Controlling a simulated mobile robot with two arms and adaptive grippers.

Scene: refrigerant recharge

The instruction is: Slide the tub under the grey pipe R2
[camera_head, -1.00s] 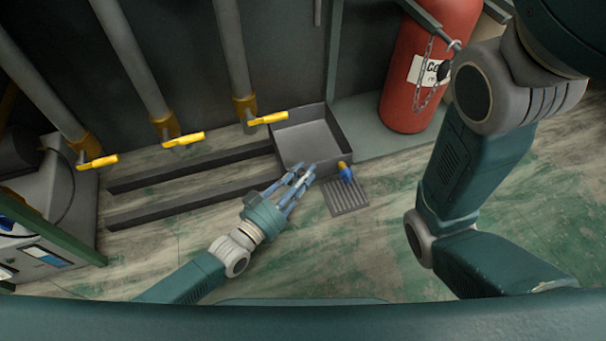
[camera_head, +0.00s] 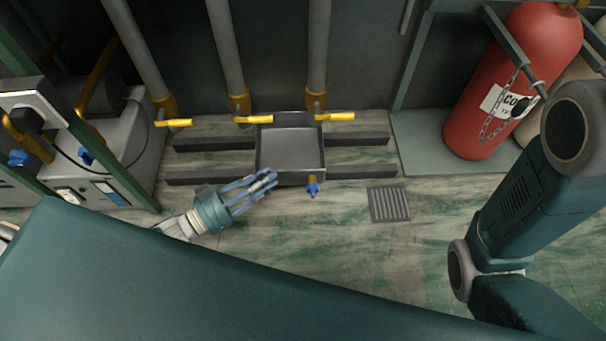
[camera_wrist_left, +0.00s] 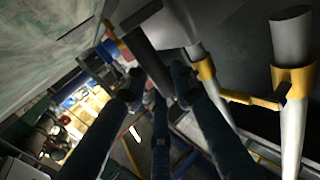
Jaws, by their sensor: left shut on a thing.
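The dark grey tub (camera_head: 290,150) sits upright across two dark rails, with a blue tap (camera_head: 312,189) on its front. My left gripper (camera_head: 268,177) is shut on the tub's front wall near the left corner. In the left wrist view a dark wall, probably the tub's (camera_wrist_left: 147,55), runs between the fingers. Three grey pipes come down behind: left (camera_head: 143,45), middle (camera_head: 227,50) and right (camera_head: 317,50). The right pipe's lower end is by the tub's back right corner; the middle one ends left of the tub. No R2 label is readable. My right gripper is out of view.
Yellow valve handles (camera_head: 335,117) stick out at the pipe ends, close above the tub's back edge. The rails (camera_head: 360,172) run clear on both sides. A floor grate (camera_head: 389,204) lies front right. A chained red cylinder (camera_head: 505,80) stands right; a machine (camera_head: 100,140) stands left.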

